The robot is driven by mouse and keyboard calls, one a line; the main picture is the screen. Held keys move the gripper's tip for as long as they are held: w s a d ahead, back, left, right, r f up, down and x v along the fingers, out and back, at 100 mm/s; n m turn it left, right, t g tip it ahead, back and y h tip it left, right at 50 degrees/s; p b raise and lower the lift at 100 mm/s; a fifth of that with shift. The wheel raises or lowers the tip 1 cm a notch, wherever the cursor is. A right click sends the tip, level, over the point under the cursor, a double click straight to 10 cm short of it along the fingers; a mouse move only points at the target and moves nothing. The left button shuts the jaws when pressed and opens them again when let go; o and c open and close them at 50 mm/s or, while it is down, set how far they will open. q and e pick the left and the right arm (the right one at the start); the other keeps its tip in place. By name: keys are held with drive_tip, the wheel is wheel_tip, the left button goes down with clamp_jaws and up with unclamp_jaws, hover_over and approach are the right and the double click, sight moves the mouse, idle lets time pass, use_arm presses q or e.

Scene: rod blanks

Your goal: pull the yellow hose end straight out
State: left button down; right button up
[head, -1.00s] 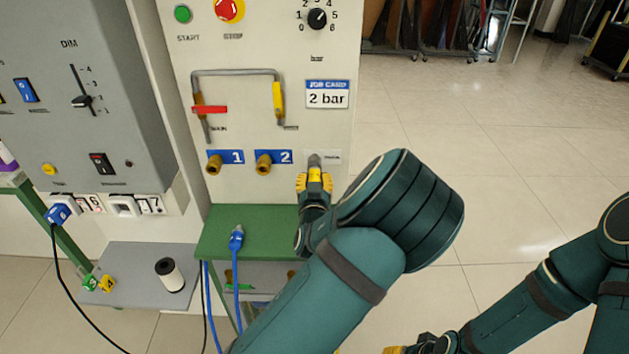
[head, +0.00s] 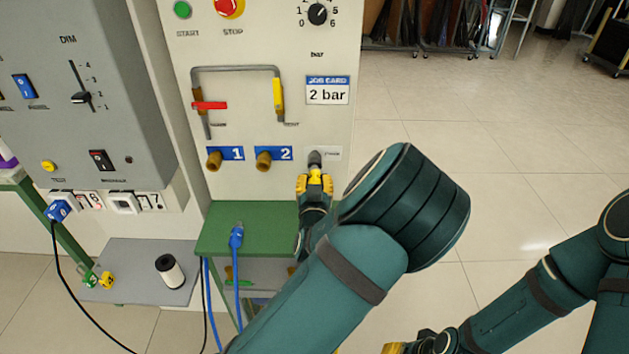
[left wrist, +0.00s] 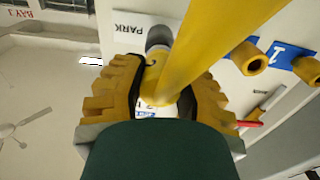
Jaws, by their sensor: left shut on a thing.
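The yellow hose end (head: 315,174) is between the fingers of my left gripper (head: 314,183), in front of the grey park stub (head: 315,158) on the panel. In the left wrist view the yellow hose end (left wrist: 153,82) sits between the yellow finger pads of my left gripper (left wrist: 155,95), which is shut on it. The grey stub (left wrist: 160,38) by the PARK label is just beyond it. I cannot tell whether the hose end still touches the stub. My right gripper (head: 395,348) is partly cut off at the bottom edge; its jaws are unclear.
Brass ports 1 (head: 214,160) and 2 (head: 263,161) are left of the stub. A green shelf (head: 270,220) lies below, with a blue connector (head: 237,236) on it. A white spool (head: 170,271) stands on the grey shelf. The floor at the right is open.

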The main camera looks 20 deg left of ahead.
use_arm(q)
drive_tip(key=shift+v, duration=1.55)
drive_tip(key=b+v, duration=0.1)
drive_tip(key=v, duration=0.5)
idle(0.8)
